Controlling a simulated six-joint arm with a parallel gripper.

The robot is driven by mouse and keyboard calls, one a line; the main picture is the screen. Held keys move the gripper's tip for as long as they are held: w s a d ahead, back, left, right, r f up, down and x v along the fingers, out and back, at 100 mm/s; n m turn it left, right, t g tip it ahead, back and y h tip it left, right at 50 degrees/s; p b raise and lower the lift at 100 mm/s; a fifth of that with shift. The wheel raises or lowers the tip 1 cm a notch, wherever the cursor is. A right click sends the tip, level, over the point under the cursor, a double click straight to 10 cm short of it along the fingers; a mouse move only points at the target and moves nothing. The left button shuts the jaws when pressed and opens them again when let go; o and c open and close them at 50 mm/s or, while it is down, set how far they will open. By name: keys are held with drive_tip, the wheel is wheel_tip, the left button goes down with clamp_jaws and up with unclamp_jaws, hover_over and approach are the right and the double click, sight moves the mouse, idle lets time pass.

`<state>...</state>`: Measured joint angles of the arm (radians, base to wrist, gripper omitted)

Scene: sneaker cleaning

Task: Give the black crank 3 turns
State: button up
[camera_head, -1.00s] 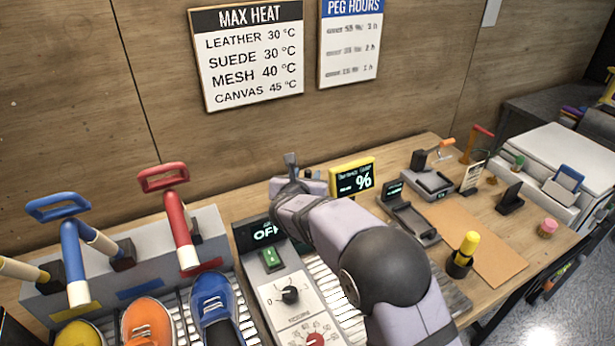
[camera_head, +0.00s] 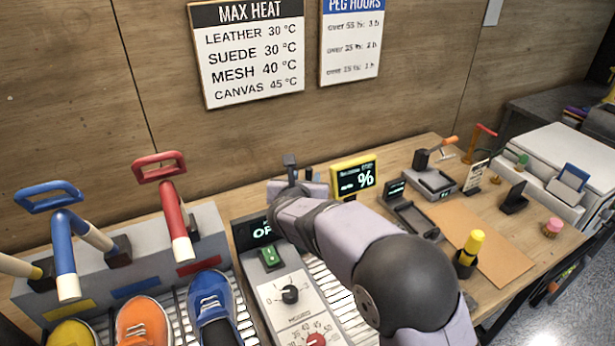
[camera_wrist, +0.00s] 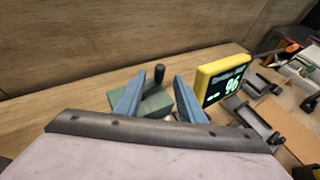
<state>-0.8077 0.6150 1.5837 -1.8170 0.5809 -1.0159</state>
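The black crank (camera_wrist: 159,75) shows in the wrist view as an upright dark handle on a grey-green box (camera_wrist: 152,103). My gripper (camera_wrist: 158,80) is open, with one blue-grey finger on each side of the handle in the picture. I see a gap on both sides and no clear contact. In the head view my gripper (camera_head: 290,165) is at the back of the table, left of the yellow-framed display. There my own arm hides most of the crank and its box.
The yellow display (camera_head: 354,177) stands close right of my gripper. A panel with knobs (camera_head: 292,297) lies in front. Blue and red handles (camera_head: 160,167) rise at left above several sneakers. A yellow-topped tool (camera_head: 470,248) and small stands are at right. The wooden wall is behind.

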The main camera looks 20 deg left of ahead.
sight(308, 172)
drive_tip(key=shift+w, duration=0.1)
drive_tip(key=shift+p+x, duration=1.55)
drive_tip(key=shift+x, duration=2)
drive_tip(key=shift+c, duration=0.6)
clamp_jaws()
